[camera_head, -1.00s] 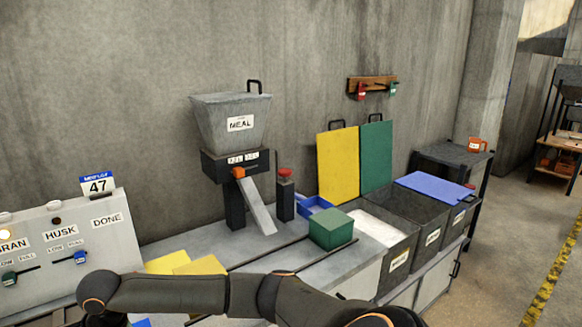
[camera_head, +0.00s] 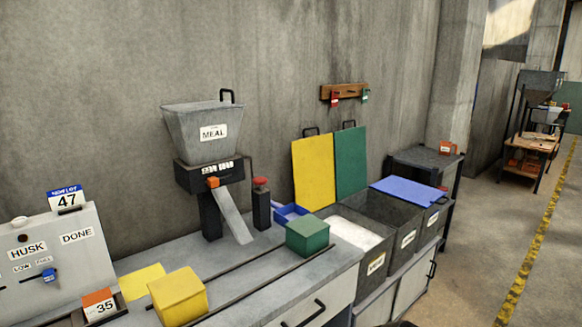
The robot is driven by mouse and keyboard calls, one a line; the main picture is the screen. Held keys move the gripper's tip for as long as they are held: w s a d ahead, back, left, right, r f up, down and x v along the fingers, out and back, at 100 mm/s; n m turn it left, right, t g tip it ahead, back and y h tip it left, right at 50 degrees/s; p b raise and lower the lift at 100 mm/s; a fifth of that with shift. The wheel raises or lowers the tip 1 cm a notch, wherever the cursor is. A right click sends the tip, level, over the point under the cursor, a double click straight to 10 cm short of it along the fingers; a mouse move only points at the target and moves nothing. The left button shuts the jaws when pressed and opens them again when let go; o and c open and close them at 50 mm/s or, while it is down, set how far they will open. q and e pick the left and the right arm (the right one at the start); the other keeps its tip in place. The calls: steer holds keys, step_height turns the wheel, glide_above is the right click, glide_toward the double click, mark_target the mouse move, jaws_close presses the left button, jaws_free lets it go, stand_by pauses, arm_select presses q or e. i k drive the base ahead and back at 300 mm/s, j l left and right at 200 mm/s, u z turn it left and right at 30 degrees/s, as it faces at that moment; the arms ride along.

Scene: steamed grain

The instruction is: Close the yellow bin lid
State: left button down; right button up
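The yellow bin lid (camera_head: 313,172) stands upright and open behind the nearest bin (camera_head: 375,262), leaning toward the wall, with a dark handle on its top edge. That bin is open and holds white material (camera_head: 351,232). The green lid (camera_head: 350,162) stands open beside it, behind the middle bin (camera_head: 405,238). The blue lid (camera_head: 408,190) lies flat over the far bin (camera_head: 432,220). Neither of my grippers shows clearly; only a small dark piece, perhaps of my arm, is at the bottom edge.
A meal hopper (camera_head: 203,135) with a chute stands on the counter. A green box (camera_head: 307,236) and a yellow box (camera_head: 178,297) sit on the counter. A dark shelf (camera_head: 425,158) is beyond the bins.

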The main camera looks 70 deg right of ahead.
mark_target(313, 161)
steer(key=z, duration=1.25)
steer(key=i+z, duration=0.1)
steer(key=z, duration=0.3)
steer(key=i+z, duration=0.15)
steer(key=z, duration=0.25)
steer(key=i+z, duration=0.1)
steer(key=z, duration=0.35)
steer(key=i, duration=0.25)
steer(key=i+l, duration=0.15)
steer(key=l, duration=0.2)
steer(key=i+l, duration=0.15)
steer(key=l, duration=0.2)
steer(key=i+l, duration=0.1)
steer(key=l, duration=0.25)
steer(key=i+l, duration=0.15)
steer(key=l, duration=0.15)
steer(key=i+l, duration=0.15)
steer(key=l, duration=0.2)
steer(key=z, duration=0.05)
